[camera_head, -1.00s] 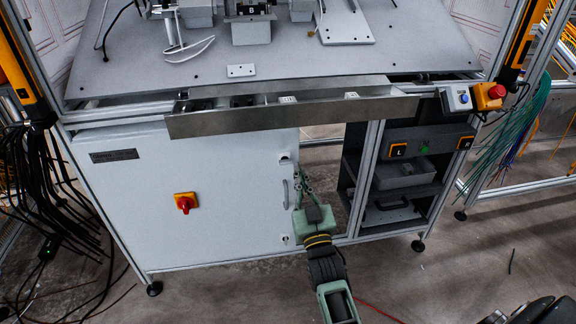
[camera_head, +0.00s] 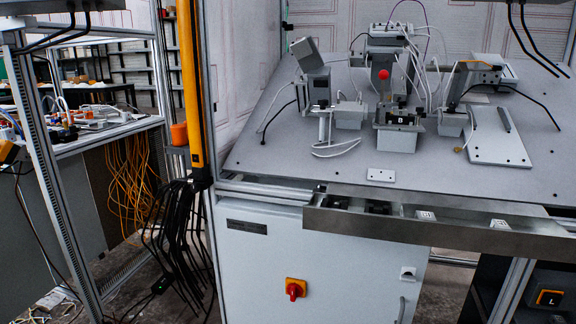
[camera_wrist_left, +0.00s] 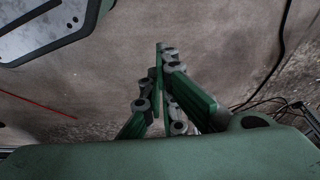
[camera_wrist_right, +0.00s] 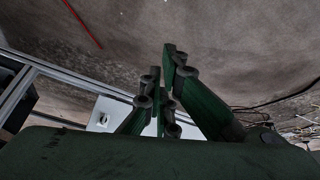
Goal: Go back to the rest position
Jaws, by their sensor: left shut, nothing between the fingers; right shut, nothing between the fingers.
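My left gripper (camera_wrist_left: 160,85) shows in the left wrist view with its green fingers together and nothing between them. It hangs over bare floor, with a black-edged plate of uncertain identity at the top left. My right gripper (camera_wrist_right: 162,80) shows in the right wrist view, also shut and empty, over the floor. The white cabinet (camera_wrist_right: 105,116) is behind its fingers in that view. Neither gripper is visible in the head view now. The head view shows the workstation with its grey tabletop (camera_head: 300,165) and white cabinet front (camera_head: 255,262).
A metal tray (camera_head: 430,228) with small parts runs along the table's front edge. A red rotary switch (camera_head: 294,288) is on the cabinet. Black cables (camera_head: 180,235) hang at the left post. Another bench (camera_head: 105,130) stands at the left.

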